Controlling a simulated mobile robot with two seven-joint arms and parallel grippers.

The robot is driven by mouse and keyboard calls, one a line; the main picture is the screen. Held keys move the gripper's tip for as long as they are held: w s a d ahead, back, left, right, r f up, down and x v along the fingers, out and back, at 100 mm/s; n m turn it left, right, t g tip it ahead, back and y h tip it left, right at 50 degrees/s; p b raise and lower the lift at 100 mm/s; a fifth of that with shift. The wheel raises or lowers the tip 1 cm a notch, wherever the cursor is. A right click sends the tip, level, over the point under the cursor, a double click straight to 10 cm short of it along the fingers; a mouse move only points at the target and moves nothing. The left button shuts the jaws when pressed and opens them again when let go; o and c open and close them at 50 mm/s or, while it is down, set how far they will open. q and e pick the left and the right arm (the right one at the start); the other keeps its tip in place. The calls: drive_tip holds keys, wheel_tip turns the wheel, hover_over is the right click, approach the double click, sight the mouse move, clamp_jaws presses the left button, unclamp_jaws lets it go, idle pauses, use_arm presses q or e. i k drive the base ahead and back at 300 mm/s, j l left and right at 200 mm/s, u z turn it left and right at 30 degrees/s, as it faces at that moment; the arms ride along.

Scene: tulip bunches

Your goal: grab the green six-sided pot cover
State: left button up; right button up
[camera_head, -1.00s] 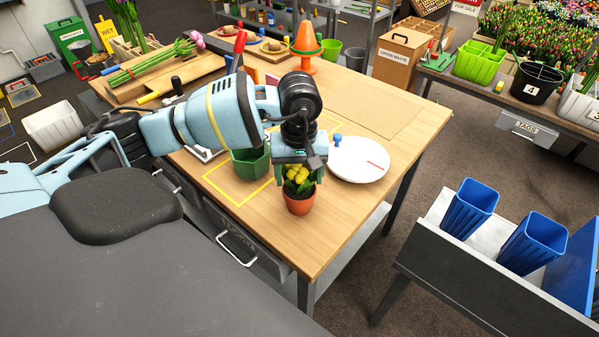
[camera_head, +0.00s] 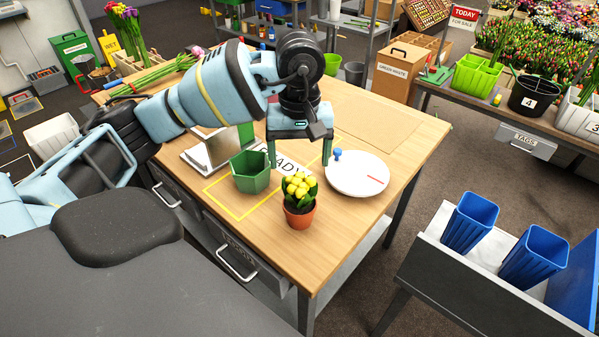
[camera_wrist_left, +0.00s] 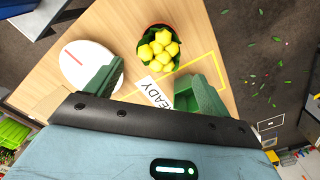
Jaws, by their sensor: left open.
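The green six-sided pot cover (camera_head: 250,174) stands upright and empty on the wooden table, inside a yellow outlined area. My left gripper (camera_head: 300,163) is open and empty, pointing down to the right of the pot cover and apart from it. A clay pot with yellow tulips (camera_head: 299,203) stands in front of the gripper, nearer the table's front edge. In the left wrist view the tulips (camera_wrist_left: 158,48) are beyond the spread green fingers (camera_wrist_left: 155,85). The pot cover (camera_wrist_left: 184,93) there is partly hidden by the right-hand finger. My right gripper is not in view.
A round white turntable (camera_head: 357,174) with a blue knob is close to the gripper's right. A READY label (camera_head: 290,168) lies on the table. A metal stand (camera_head: 207,152) is behind the pot cover at left. The table's back right is clear.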

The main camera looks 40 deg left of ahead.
sight(250, 170)
drive_tip(key=u, duration=1.45)
